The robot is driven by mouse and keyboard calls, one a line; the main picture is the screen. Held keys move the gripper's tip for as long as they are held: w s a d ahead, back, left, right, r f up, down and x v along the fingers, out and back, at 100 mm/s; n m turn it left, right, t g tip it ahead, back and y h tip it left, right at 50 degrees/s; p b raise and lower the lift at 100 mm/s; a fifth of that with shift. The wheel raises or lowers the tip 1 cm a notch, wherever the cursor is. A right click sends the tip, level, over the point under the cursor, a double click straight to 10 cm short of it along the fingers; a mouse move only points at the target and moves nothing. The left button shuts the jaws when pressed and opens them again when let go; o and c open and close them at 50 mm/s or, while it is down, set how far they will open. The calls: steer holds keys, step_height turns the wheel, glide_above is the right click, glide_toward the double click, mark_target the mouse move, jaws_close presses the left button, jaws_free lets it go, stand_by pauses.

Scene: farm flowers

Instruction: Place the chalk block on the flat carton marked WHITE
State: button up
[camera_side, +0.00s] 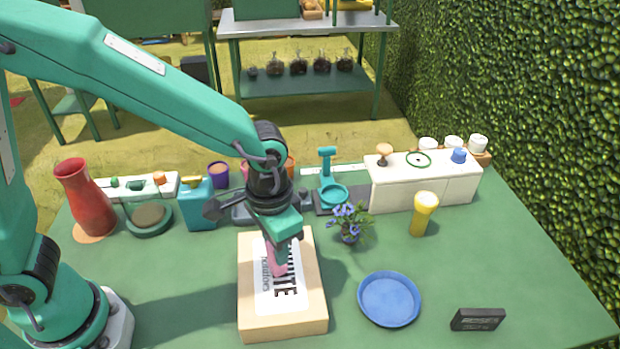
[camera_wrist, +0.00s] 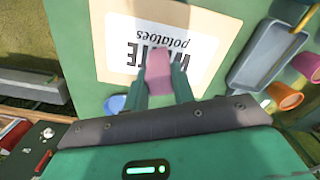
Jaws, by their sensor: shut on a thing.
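The flat carton (camera_side: 284,328) is tan with a white label reading "WHITE potatoes" and lies at the middle front of the green table. The carton also shows in the wrist view (camera_wrist: 104,50), with its label upside down. My gripper (camera_side: 279,265) points down over the label, shut on a pink block (camera_side: 281,260). In the wrist view the pink block (camera_wrist: 158,74) sits between the two green fingers and covers part of the print. I cannot tell whether the block touches the carton. I see no other block that looks like chalk.
A blue plate (camera_side: 389,299) and a black box (camera_side: 478,319) lie right of the carton. A flower pot (camera_side: 349,232) and a yellow cup (camera_side: 423,214) stand behind. A red vase (camera_side: 84,200) and a teal container (camera_side: 198,205) stand left.

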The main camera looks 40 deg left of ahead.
steer(key=shift+f, duration=0.1)
steer(key=o, duration=1)
step_height(320, 180, up, 12)
steer(key=shift+r, duration=0.15)
stand_by(0.4)
stand_by(0.4)
